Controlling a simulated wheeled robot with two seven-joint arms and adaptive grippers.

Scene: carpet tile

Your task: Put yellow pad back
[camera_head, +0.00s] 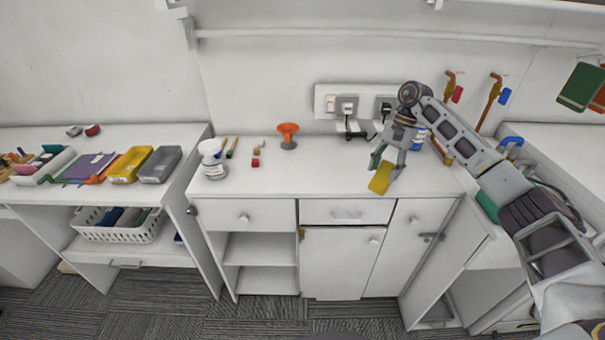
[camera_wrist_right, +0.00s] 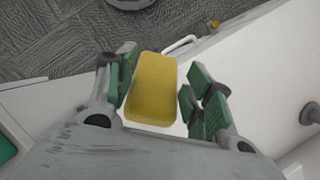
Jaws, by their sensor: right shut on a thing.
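The yellow pad (camera_head: 381,180) is held in my right gripper (camera_head: 386,166) above the front edge of the middle white counter. In the right wrist view the yellow pad (camera_wrist_right: 151,88) sits between the green-padded fingers of the right gripper (camera_wrist_right: 160,92). It lies close to the left finger, and a narrow gap shows towards the right finger. My right arm reaches in from the right of the head view. My left gripper is not in view.
The middle counter (camera_head: 330,180) has clear room at its centre. An orange funnel (camera_head: 288,132), white containers (camera_head: 212,160) and small blocks stand on it towards the left and back. A yellow tray (camera_head: 130,164) and a grey tray (camera_head: 160,164) are on the left counter.

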